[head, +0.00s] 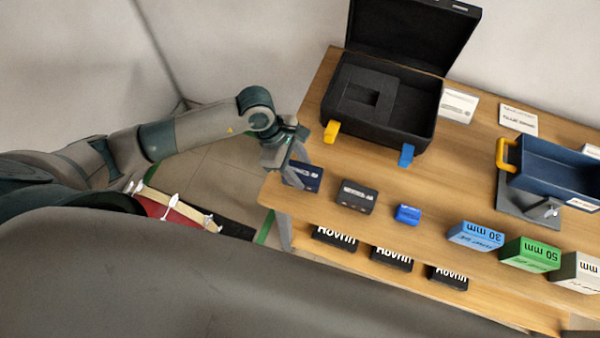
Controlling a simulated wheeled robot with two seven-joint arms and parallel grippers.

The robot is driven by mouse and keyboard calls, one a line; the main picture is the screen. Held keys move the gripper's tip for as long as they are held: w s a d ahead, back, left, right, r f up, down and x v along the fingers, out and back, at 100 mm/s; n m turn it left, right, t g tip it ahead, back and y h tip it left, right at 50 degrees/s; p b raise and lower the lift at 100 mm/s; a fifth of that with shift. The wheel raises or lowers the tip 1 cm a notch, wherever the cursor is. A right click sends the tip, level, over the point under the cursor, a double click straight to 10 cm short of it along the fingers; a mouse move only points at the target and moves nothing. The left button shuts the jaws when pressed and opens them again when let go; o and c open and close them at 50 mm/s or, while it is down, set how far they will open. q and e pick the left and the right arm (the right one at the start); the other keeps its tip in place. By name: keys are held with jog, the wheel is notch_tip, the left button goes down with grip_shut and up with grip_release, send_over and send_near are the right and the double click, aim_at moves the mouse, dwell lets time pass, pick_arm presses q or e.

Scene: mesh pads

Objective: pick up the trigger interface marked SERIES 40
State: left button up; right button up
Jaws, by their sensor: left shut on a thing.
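A small dark blue box (313,179) with white lettering is at the table's left edge; its marking is too small to read, so I cannot tell whether it says SERIES 40. My left gripper (291,177) is shut on this box at its left end. I cannot tell whether the box touches the table. A dark grey box (356,197) with pale lettering, also unreadable, lies to its right. My right gripper is not in view.
An open black case (380,140) with foam and yellow and blue latches stands behind. A small blue block (407,214), blue and green boxes (530,254) and a blue tray (550,170) are to the right. Several black boxes (391,257) sit on a lower shelf.

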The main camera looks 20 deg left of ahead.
pick_arm(q)
jog(key=shift+w+r+b, duration=0.15)
jog(key=shift+r+b, duration=0.25)
jog(key=shift+r, duration=0.3)
jog(key=w+d+r+b, duration=0.1)
jog(key=d+r+b, duration=0.3)
jog(key=d+r, duration=0.3)
jog(key=d, duration=0.4)
jog(key=shift+w+d+r+b, duration=0.15)
jog(key=shift+w+d+b, duration=0.1)
jog(key=shift+d+b, duration=0.1)
